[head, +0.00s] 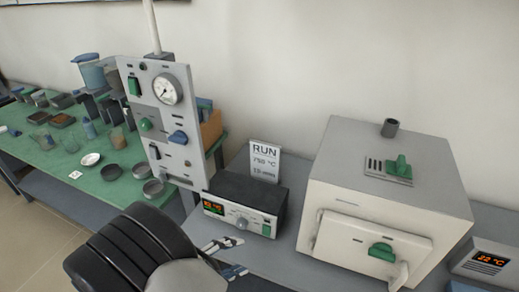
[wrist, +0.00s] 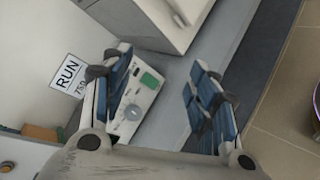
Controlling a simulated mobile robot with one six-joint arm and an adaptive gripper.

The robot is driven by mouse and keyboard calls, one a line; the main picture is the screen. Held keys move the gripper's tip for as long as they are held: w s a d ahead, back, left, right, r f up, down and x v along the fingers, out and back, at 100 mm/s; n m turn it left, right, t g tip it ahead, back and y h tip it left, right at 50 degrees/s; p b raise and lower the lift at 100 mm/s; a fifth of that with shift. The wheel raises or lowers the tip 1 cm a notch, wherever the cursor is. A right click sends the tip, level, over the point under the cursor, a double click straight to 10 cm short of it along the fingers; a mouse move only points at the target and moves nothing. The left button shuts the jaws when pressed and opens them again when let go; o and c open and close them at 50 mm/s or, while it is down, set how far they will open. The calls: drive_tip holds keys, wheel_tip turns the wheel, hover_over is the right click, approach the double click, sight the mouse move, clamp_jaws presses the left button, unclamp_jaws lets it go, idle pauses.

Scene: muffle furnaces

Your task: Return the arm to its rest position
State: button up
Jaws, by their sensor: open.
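My gripper (head: 225,258) is low at the front of the grey bench, in front of the controller box. In the wrist view, my gripper (wrist: 160,60) has its two blue-padded fingers spread wide, with nothing held between them. My dark arm covers part of the bench's front left in the head view. The controller box (head: 243,203) has a lit display, a knob and a green switch; it also shows between and behind the fingers in the wrist view (wrist: 150,95). I cannot tell from the pictures whether the fingers touch it.
The white furnace (head: 385,170) stands right, its front door (head: 345,238) appearing shut. A RUN 750 °C card (head: 265,160) stands behind the controller. A gauge panel (head: 160,122) rises left. The green table (head: 100,188) holds dishes and jars. A second display unit (head: 488,262) sits far right.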

drive_tip(key=s+d+r+m+g+y, duration=0.4)
drive_tip(key=d+r+m+g, duration=0.3)
drive_tip(key=d+r, duration=0.65)
drive_tip(key=s+d+r+m+t+y, duration=0.4)
drive_tip(key=s+d+r+m+y, duration=0.3)
drive_tip(key=s, duration=0.4)
drive_tip(key=shift+s+d+r+y, duration=0.25)
drive_tip(key=shift+d+r+y, duration=0.05)
drive_tip(key=shift+r+y, duration=0.2)
